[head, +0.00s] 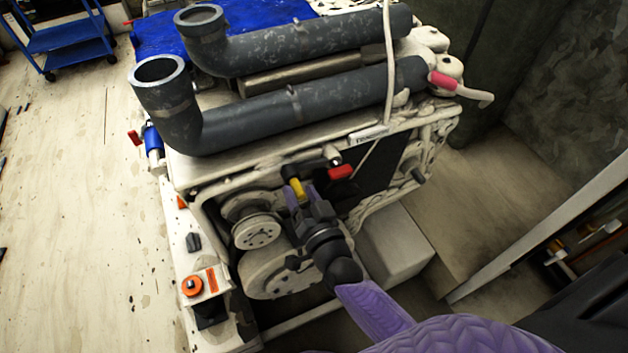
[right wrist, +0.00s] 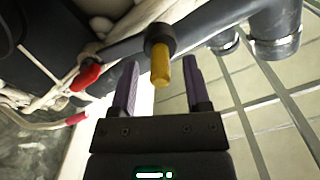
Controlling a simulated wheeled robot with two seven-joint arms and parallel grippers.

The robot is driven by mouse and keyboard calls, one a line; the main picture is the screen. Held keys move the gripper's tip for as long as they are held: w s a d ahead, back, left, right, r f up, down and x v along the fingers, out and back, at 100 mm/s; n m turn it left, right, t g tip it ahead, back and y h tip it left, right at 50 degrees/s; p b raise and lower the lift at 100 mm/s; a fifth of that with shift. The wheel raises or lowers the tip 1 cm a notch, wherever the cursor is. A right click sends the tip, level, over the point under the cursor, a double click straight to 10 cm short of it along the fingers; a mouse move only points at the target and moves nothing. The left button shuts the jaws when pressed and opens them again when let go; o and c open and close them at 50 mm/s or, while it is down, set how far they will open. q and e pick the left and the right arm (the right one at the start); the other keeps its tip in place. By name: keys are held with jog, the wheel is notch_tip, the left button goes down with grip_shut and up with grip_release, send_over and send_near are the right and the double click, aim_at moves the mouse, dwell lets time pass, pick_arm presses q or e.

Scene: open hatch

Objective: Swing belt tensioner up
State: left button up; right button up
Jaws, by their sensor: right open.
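The belt tensioner shows as a dark arm with a yellow handle (head: 297,188) on the front of the engine, above and right of the pulleys. In the right wrist view the yellow handle (right wrist: 161,70) sticks out from a dark round end of the arm. My right gripper (head: 301,190) is open at the handle. In the right wrist view my right gripper (right wrist: 160,64) has one purple finger on each side of the handle, with gaps showing on both sides. My left gripper is not in view.
A pale pulley (head: 258,231) sits left of my right gripper. A red handle (head: 341,172) lies close to its right. Large grey pipes (head: 300,110) run across the engine top. An orange button box (head: 193,287) stands lower left. Open floor (head: 70,200) lies at left.

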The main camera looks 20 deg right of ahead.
jog(key=s+p, duration=0.2)
jog(key=s, duration=0.4)
jog(key=shift+s, duration=0.3)
jog(key=shift+d, duration=0.1)
dwell(0.7)
jog(key=s+f+n+g+y, duration=0.1)
jog(key=s+f+n+g, duration=0.4)
jog(key=f, duration=0.8)
jog(key=s+d+f+n+g, duration=0.1)
jog(key=s+f+g, duration=0.3)
jog(key=s, duration=0.3)
jog(key=s+d+f+n+g+h+b, duration=0.1)
jog(key=s+f+g, duration=0.3)
jog(key=s, duration=0.4)
jog(key=s+d+f+g, duration=0.3)
jog(key=s+f, duration=0.3)
jog(key=s, duration=0.2)
jog(key=shift+s+f+n+g+h, duration=0.15)
jog(key=shift+f+n+g+h, duration=0.15)
jog(key=shift+n+g, duration=0.1)
jog(key=shift+d, duration=0.1)
